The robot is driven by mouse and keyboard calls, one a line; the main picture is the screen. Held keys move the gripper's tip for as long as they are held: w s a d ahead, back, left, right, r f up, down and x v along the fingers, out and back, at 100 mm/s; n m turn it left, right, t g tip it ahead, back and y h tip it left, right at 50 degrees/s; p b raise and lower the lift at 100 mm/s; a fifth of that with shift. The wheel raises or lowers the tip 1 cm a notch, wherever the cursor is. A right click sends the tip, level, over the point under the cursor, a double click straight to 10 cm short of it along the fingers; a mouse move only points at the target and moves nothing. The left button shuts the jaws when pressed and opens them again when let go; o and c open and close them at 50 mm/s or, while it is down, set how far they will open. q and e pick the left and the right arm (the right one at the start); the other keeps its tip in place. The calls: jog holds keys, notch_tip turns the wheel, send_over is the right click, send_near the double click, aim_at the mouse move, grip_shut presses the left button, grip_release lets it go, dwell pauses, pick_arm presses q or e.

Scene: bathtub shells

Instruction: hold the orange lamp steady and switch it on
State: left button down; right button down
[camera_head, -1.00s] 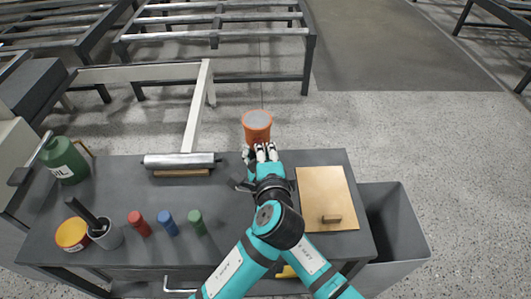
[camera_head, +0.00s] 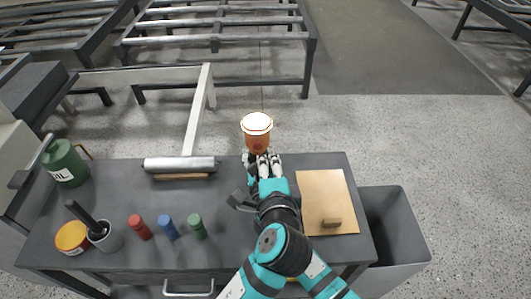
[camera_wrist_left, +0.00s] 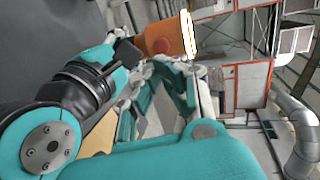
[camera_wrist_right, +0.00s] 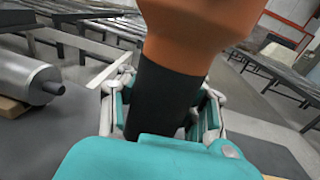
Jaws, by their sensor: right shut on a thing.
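The orange lamp (camera_head: 257,139) is upright beyond the bench's far edge, its top glowing bright white. My right gripper is shut around its black handle (camera_wrist_right: 163,95) in the right wrist view. The lamp also shows in the left wrist view (camera_wrist_left: 173,36), with a round reddish button (camera_wrist_left: 160,45) on its side. My left gripper (camera_head: 262,160) is close in front of the lamp. In the left wrist view its fingertips (camera_wrist_left: 164,66) come together right by the button; whether they touch it I cannot tell. The right gripper is mostly hidden in the head view.
The dark bench (camera_head: 125,190) holds a metal roller (camera_head: 180,163), a green oil can (camera_head: 65,163), red, blue and green cylinders, a grey cup (camera_head: 107,238) and a tan board (camera_head: 325,195). A grey bin (camera_head: 408,215) stands at the right.

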jog(key=shift+d, duration=0.1)
pick_arm(q)
jog(key=v, duration=0.4)
pick_arm(e)
jog(key=c, duration=0.8)
grip_release()
jog(key=shift+c, duration=0.2)
pick_arm(q)
jog(key=shift+w, duration=0.1)
